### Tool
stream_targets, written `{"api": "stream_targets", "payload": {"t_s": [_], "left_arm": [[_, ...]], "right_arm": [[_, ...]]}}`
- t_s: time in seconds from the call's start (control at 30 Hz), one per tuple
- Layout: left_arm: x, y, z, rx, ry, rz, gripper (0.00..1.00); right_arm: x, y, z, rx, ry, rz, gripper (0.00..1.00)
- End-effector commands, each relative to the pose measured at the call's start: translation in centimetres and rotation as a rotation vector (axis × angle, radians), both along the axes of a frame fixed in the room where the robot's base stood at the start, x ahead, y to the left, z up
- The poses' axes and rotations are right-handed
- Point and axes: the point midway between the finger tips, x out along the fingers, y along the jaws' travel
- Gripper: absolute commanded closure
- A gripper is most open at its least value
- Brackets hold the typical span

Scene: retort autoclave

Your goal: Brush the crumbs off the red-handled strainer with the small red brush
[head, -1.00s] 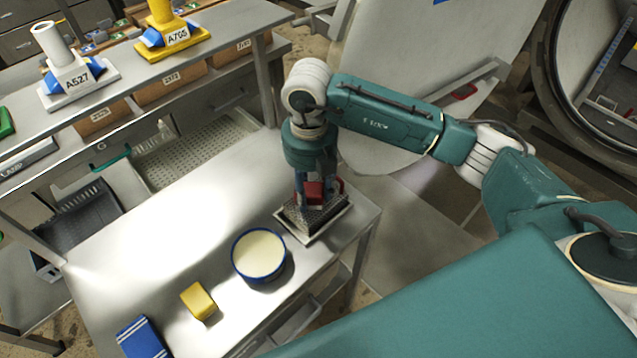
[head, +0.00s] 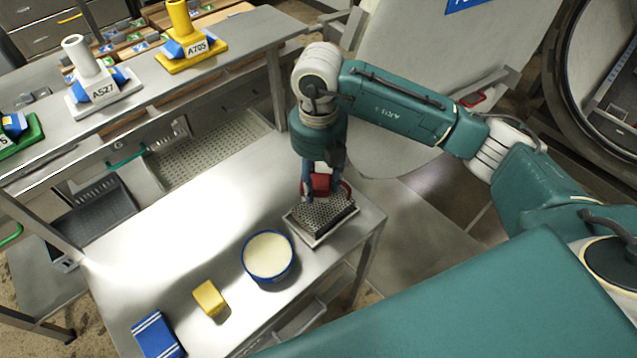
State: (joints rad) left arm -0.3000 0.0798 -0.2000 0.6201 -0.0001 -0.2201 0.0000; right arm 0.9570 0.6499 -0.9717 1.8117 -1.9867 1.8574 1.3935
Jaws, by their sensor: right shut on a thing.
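The strainer (head: 326,214) is a grey, perforated metal piece with a thin red loop at its far right that looks like its handle. It rests on a shallow, light-rimmed tray (head: 318,243) at the right end of the steel table. My right gripper (head: 320,186) points down just above the strainer's far side. It is shut on a small red block that looks like the red brush (head: 320,183). The brush's underside is hidden, and I cannot tell if it touches the strainer. Crumbs are too small to make out. My left gripper is not in view.
A blue-rimmed bowl (head: 268,257) of pale contents stands just left of the tray. A yellow block (head: 209,298) and a blue striped cloth (head: 157,335) lie nearer the front. The table's left middle is clear. A shelf with labelled stands (head: 98,90) is behind.

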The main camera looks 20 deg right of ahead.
Motion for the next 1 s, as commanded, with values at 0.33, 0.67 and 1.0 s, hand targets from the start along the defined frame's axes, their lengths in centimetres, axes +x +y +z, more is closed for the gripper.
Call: {"api": "stream_targets", "payload": {"t_s": [0.33,0.67,1.0], "left_arm": [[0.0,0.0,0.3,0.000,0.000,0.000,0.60],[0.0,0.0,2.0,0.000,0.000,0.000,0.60],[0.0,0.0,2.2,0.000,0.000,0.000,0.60]], "right_arm": [[0.0,0.0,0.5,0.000,0.000,0.000,0.96],[0.1,0.0,3.1,0.000,-0.001,0.000,0.96],[0.0,0.0,3.4,0.001,0.000,0.000,0.96]]}}
